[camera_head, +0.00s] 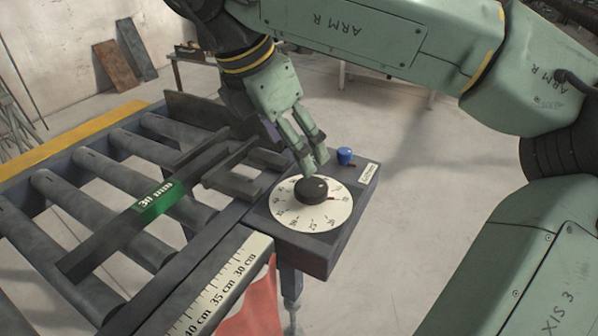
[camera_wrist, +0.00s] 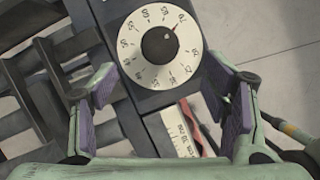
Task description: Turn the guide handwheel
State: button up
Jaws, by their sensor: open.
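The guide handwheel is a round black knob (camera_head: 311,190) at the centre of a white numbered dial (camera_head: 290,219), on a dark box at the end of the roller table. In the wrist view the black knob (camera_wrist: 160,46) shows upper middle on its dial (camera_wrist: 140,76), with a red pointer at its upper right. My gripper (camera_head: 316,163) is above the knob in the head view. In the wrist view my gripper (camera_wrist: 170,92) has its purple-padded fingers spread, with the knob ahead of them and nothing between them. Contact with the knob cannot be told.
A small blue knob (camera_head: 345,155) stands behind the dial beside a white label (camera_head: 368,172). A green block marked 30 mm (camera_head: 155,200) sits on a guide bar over the rollers (camera_head: 90,184). A ruler (camera_head: 222,284) and a red cloth-like piece (camera_head: 256,308) are in front.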

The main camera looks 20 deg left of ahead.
aim_at(311, 186)
jog(key=p+x, duration=0.2)
jog(key=x, duration=0.8)
jog(key=shift+s, duration=0.1)
jog(key=shift+c, duration=0.4)
jog(key=shift+f, duration=0.1)
jog(key=c, duration=1.1)
